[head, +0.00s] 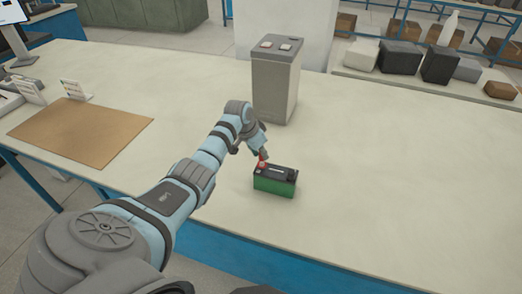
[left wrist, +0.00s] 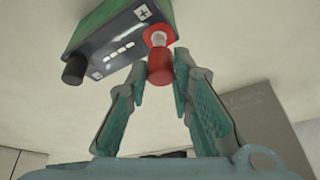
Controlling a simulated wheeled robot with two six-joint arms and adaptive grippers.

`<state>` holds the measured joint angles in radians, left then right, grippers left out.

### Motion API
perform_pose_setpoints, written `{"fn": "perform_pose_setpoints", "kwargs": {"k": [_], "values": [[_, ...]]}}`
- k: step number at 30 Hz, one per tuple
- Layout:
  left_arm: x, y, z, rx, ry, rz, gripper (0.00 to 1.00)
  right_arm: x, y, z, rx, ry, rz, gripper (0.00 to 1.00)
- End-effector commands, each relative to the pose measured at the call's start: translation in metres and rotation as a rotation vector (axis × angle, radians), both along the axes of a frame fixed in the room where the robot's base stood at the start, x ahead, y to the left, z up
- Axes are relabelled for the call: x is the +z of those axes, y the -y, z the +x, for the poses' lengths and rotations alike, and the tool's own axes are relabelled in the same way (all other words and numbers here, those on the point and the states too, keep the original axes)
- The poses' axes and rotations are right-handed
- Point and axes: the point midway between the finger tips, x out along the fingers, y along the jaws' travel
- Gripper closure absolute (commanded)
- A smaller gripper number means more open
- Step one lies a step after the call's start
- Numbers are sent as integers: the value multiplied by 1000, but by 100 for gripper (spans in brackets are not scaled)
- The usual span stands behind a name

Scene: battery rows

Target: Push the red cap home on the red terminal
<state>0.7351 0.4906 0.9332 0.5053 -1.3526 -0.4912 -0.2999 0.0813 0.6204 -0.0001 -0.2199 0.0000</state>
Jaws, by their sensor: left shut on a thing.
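The battery (head: 274,184) has a green body and a dark top and stands upright on the table. The left wrist view shows its top (left wrist: 118,45) with a plus mark beside the red terminal (left wrist: 158,36), which has a red ring and a pale post. The red cap (left wrist: 160,68) lies in line with the post; some pale post shows between cap and ring. My left gripper (left wrist: 160,80) is shut on the red cap; in the head view it (head: 263,154) is just above the battery's left end. A black cap (left wrist: 73,68) covers the other terminal. My right gripper is not in view.
A tall grey box (head: 274,85) with small pads on top stands behind the battery. A brown mat (head: 82,132) lies at the left. Dark and white boxes (head: 400,57) stand on a surface at the back right. The table right of the battery is clear.

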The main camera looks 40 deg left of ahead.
Motion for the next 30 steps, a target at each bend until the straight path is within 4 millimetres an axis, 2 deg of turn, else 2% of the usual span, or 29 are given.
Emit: {"fn": "perform_pose_setpoints", "kwargs": {"k": [10,21,30], "values": [[-2,0,0,0,0,0,93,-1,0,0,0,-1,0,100],[-13,0,-1,0,0,0,93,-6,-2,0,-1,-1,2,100],[-13,0,-1,0,0,0,93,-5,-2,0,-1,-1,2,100]]}}
